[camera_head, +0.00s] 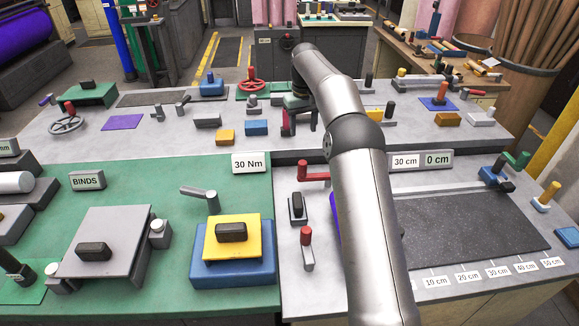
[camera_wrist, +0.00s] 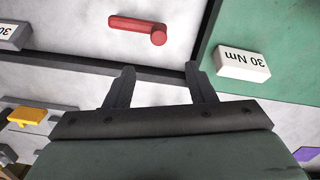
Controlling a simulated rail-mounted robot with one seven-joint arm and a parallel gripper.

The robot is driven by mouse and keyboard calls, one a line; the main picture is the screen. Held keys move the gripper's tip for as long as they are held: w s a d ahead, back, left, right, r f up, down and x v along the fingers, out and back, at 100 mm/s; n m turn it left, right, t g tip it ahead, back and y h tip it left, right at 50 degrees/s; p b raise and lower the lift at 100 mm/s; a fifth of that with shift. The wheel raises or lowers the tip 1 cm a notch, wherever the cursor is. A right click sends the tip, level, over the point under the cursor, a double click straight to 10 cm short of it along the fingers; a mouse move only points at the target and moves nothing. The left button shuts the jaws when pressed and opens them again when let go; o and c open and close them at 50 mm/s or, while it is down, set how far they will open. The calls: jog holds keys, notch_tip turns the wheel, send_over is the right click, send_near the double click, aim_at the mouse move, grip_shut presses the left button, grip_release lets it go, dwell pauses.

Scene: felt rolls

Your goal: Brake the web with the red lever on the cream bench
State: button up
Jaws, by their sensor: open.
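A red lever (camera_head: 313,171) with a red upright knob at its left end stands at the back left of the pale cream-grey bench (camera_head: 322,300). It also shows in the wrist view (camera_wrist: 137,28), lying flat across the top middle. My gripper (camera_head: 298,128) is open and empty above the back bench, beyond the lever. In the wrist view my two dark fingers (camera_wrist: 159,72) point toward the lever, clear of it. A second lever (camera_head: 306,245), grey with a red knob, stands nearer on the same bench. A purple-blue piece (camera_head: 335,206) is mostly hidden by my arm.
A "30 Nm" sign (camera_head: 249,162) stands left of the lever, and a "30 cm" sign (camera_head: 405,161) right of it. A black rocker switch (camera_head: 297,207) sits between the two levers. The green bench (camera_head: 170,175) adjoins left. My forearm crosses the cream bench.

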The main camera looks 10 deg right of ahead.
aim_at(302, 162)
notch_tip(302, 162, down, 17)
jog(key=shift+d+f+p, duration=0.1)
jog(key=shift+p, duration=1)
grip_shut()
